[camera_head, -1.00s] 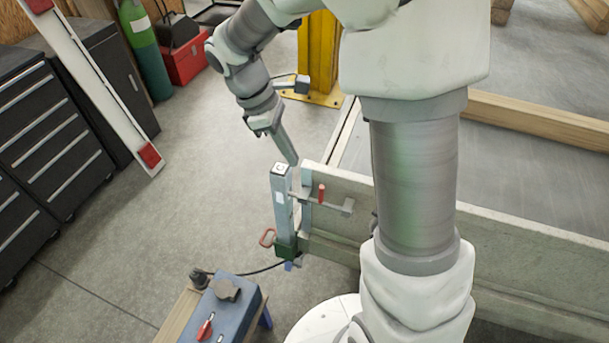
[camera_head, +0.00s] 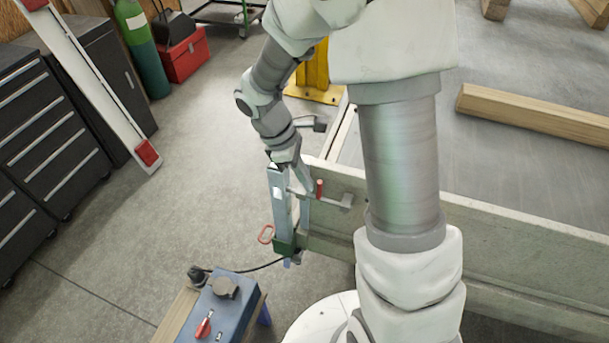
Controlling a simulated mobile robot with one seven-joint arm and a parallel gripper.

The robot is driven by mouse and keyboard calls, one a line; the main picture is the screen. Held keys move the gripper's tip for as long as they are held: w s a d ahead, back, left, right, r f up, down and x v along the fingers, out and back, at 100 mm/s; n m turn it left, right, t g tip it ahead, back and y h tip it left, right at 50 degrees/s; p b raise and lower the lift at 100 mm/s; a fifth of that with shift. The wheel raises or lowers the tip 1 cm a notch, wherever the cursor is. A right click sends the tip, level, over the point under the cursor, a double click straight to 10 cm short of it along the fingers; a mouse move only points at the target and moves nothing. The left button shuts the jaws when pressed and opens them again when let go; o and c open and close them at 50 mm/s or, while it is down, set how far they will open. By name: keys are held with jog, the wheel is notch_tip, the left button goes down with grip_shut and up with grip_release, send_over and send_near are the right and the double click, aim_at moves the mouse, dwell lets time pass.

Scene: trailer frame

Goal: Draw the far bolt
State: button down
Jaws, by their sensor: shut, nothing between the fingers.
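A grey upright post (camera_head: 281,215) stands at the left end of the concrete-coloured side board (camera_head: 335,185). A bolt with a red knob (camera_head: 319,188) lies across the top of the post and board, its grey bar (camera_head: 339,201) running to the right. A red loop handle (camera_head: 266,234) sticks out low on the post's left, above a green foot (camera_head: 284,245). My gripper (camera_head: 305,188) points down at the post's top, close to the left of the red knob. It is shut and empty. Whether it touches the bolt cannot be told; the wrist hides the post's top.
Drawer cabinets (camera_head: 50,140) line the left. A yellow post (camera_head: 318,75) stands behind my arm. Floor between is clear.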

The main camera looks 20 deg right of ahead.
jog(key=s+d, duration=0.2)
jog(key=d, duration=0.1)
jog(key=shift+s+d, duration=0.15)
jog(key=shift+s, duration=0.1)
jog(key=p+v, duration=0.8)
jog(key=v, duration=0.2)
dwell(0.4)
dwell(0.4)
